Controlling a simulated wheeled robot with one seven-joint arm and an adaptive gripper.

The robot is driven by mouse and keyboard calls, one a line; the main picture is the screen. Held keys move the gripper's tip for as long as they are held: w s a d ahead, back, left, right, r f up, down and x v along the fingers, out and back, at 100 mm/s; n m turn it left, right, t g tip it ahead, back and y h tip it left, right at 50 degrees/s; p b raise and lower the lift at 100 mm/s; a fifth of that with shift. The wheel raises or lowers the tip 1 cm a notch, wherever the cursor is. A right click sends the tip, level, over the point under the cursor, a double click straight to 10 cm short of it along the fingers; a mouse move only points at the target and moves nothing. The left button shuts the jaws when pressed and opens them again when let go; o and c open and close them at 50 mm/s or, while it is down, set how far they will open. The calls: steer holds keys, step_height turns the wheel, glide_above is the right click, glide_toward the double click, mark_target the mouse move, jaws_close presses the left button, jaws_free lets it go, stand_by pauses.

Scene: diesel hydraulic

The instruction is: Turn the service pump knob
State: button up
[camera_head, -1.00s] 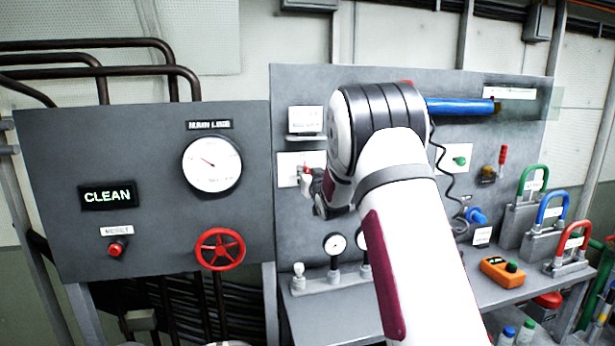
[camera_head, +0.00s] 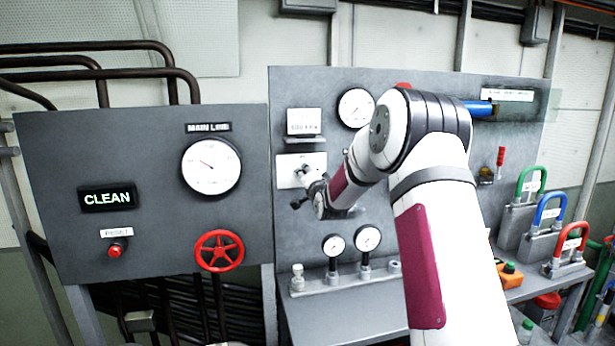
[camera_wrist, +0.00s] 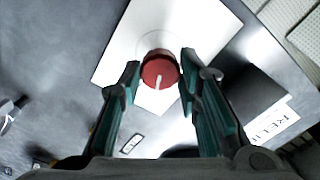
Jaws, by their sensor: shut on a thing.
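The red round knob (camera_wrist: 160,72) has a white pointer line and sits on a white plate (camera_wrist: 135,30) in the wrist view. My gripper (camera_wrist: 160,78) has one green-padded finger on each side of the knob and is shut on it. In the head view, my gripper (camera_head: 299,187) is in front of the white plate (camera_head: 286,172) on the right grey panel, with its fingers one above the other. The knob itself is hidden there behind the gripper. The plate's label is not readable.
A large gauge (camera_head: 211,166) and a red handwheel (camera_head: 219,250) are on the left panel. Two small gauges (camera_head: 334,245) (camera_head: 368,238) stand below my wrist. Coloured padlocks (camera_head: 549,222) and an orange box (camera_head: 511,276) sit at the right.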

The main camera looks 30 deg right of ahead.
steer(key=shift+m+p, duration=0.55)
steer(key=shift+m, duration=1.65)
steer(key=o, duration=1.1)
steer(key=shift+o, duration=0.2)
steer(key=shift+s, duration=0.1)
steer(key=v, duration=1.2)
